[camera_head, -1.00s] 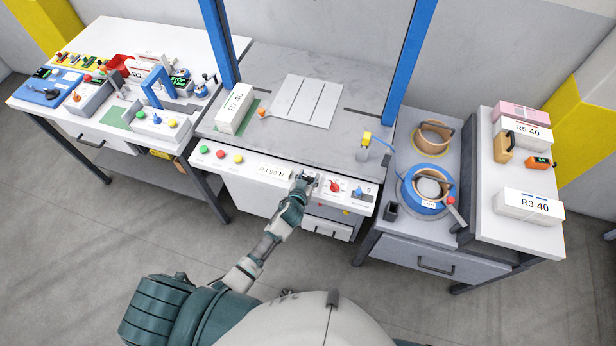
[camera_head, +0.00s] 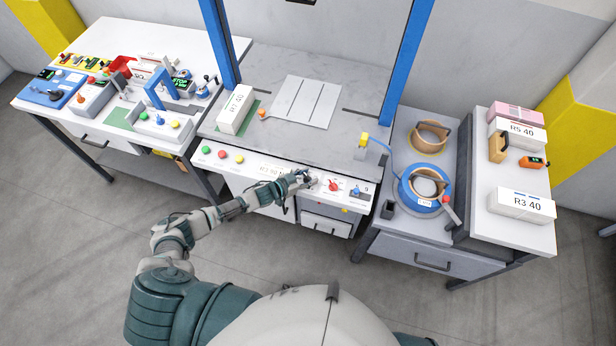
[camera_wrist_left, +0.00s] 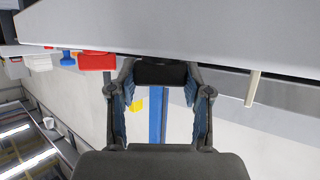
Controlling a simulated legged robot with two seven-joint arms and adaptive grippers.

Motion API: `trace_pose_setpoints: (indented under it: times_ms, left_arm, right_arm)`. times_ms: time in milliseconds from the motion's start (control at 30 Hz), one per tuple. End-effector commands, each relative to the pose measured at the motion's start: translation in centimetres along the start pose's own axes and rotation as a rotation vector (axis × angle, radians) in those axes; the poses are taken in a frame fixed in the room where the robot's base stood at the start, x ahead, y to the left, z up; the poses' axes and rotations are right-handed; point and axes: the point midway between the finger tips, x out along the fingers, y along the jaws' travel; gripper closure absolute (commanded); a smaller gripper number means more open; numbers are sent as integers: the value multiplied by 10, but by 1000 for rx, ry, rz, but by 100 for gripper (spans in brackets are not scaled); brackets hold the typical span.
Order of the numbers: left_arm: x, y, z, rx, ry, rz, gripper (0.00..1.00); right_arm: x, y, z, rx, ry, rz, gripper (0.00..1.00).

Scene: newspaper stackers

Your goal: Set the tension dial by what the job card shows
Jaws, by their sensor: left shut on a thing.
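My left gripper (camera_head: 306,180) is at the front panel (camera_head: 228,165) of the middle bench. In the left wrist view its two fingers (camera_wrist_left: 160,88) are shut on a dark knob (camera_wrist_left: 160,72), which looks like the tension dial. The dial's scale and pointer are hidden. A red knob (camera_head: 333,186) and a blue switch (camera_head: 357,192) sit right of the gripper. My right gripper is not in view.
A white bundle (camera_head: 234,110) lies on the bench top. A blue strap reel (camera_head: 425,188) stands on the right cart. Blue posts (camera_head: 219,45) rise on both sides of the bench.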

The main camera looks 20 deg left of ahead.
Motion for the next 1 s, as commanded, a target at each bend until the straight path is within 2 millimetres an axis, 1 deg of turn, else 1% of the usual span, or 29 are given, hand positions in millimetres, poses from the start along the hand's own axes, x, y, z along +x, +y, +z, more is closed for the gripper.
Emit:
trace_pose_setpoints:
  times_ms: [33,300,867,900,1000]
  left_arm:
    - [0,-6,2,21,-3,20,86]
    - [0,-4,1,59,-2,125,86]
    - [0,-3,0,70,-1,156,86]
    - [0,-3,0,70,-1,156,46]
    - [0,-2,0,70,-1,157,25]
  right_arm:
    - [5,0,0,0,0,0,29]
    - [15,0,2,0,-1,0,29]
    - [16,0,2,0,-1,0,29]
    - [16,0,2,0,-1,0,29]
    - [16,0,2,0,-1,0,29]
